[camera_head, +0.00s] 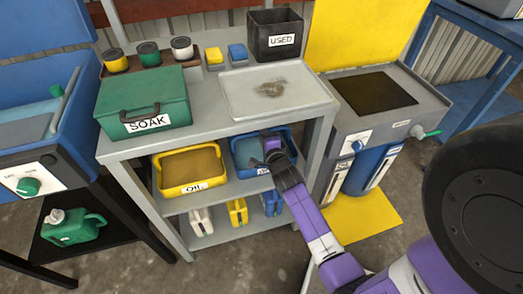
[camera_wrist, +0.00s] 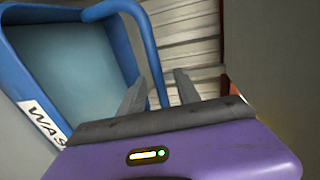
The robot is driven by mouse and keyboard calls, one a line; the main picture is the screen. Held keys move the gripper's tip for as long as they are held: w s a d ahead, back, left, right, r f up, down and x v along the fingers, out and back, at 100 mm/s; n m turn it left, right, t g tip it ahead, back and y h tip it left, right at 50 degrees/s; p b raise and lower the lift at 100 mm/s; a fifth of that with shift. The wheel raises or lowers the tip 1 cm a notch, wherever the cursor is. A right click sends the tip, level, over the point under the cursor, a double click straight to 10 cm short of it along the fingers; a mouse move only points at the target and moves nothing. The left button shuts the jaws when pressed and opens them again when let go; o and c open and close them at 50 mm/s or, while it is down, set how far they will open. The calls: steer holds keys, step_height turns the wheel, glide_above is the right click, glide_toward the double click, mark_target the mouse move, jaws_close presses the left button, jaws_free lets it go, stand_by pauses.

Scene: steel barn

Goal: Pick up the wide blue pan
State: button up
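The wide blue pan (camera_head: 239,152) sits on the middle shelf, right of a yellow pan (camera_head: 190,172) labelled OIL. My gripper (camera_head: 274,150) reaches over the blue pan and hides part of its inside and right side. In the wrist view the blue pan (camera_wrist: 70,60) fills the left side, with a white label starting "WAS". Its raised blue handle (camera_wrist: 148,45) runs down between my two grey fingers. My gripper (camera_wrist: 160,80) is open, the fingers standing apart around the handle. I cannot tell whether either finger touches it.
The grey rack's tabletop (camera_head: 215,120) lies close above the pan, carrying a green SOAK box (camera_head: 145,100), a grey tray (camera_head: 300,105) and a black USED bin (camera_head: 275,35). Small jugs (camera_head: 237,212) stand on the shelf below. A rack leg (camera_head: 318,150) stands right of my gripper.

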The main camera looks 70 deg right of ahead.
steer(key=shift+x, duration=0.85)
steer(key=shift+f, duration=0.1)
steer(key=shift+c, duration=0.2)
steer(key=shift+a, duration=0.1)
jaws_close()
stand_by(0.4)
